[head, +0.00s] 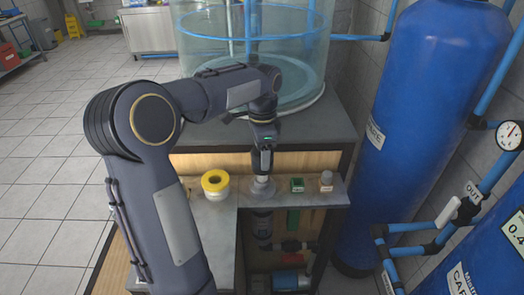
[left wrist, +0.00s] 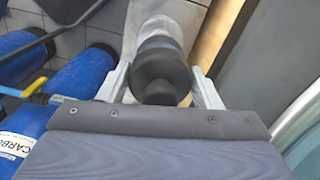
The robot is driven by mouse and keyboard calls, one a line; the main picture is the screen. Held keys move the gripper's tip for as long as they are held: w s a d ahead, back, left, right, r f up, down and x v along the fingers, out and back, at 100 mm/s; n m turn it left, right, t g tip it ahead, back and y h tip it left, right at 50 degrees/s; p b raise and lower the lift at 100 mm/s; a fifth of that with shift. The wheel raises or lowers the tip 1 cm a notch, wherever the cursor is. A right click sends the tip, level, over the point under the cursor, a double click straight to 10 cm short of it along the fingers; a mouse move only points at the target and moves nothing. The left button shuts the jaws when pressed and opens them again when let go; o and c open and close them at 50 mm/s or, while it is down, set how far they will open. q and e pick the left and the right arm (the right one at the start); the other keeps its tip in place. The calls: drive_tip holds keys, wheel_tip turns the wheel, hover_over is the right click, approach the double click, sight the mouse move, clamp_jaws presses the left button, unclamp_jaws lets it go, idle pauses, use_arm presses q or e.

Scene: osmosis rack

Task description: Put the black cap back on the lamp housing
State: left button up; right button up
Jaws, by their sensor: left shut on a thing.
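My left gripper (head: 263,172) points down over the grey shelf and is shut on the black cap (left wrist: 163,68). In the left wrist view the round, stepped cap sits between the two pale fingers. Just beyond the cap is a pale, roughly cylindrical part, which looks like the lamp housing (left wrist: 172,15). In the head view the silvery top of the housing (head: 263,188) shows directly under the gripper at the shelf. The cap is mostly hidden by the gripper there, and I cannot tell whether it touches the housing. My right gripper is not in view.
A yellow-and-white roll (head: 215,184) stands left of the gripper on the shelf (head: 235,190). A small green box (head: 297,184) and a small capped bottle (head: 326,181) stand to its right. A large clear tank (head: 250,50) is behind, and tall blue tanks (head: 425,100) stand at right.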

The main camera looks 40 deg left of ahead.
use_arm(q)
drive_tip(key=shift+f, duration=0.15)
drive_tip(key=shift+f+b, duration=0.65)
drive_tip(key=shift+f, duration=0.25)
drive_tip(key=shift+f, duration=0.2)
drive_tip(key=shift+f+b, duration=0.5)
drive_tip(key=shift+f, duration=0.15)
idle(0.5)
drive_tip(key=shift+f, duration=0.1)
idle(0.3)
drive_tip(key=shift+f+b, duration=0.3)
drive_tip(key=shift+f, duration=0.5)
drive_tip(key=shift+f, duration=0.35)
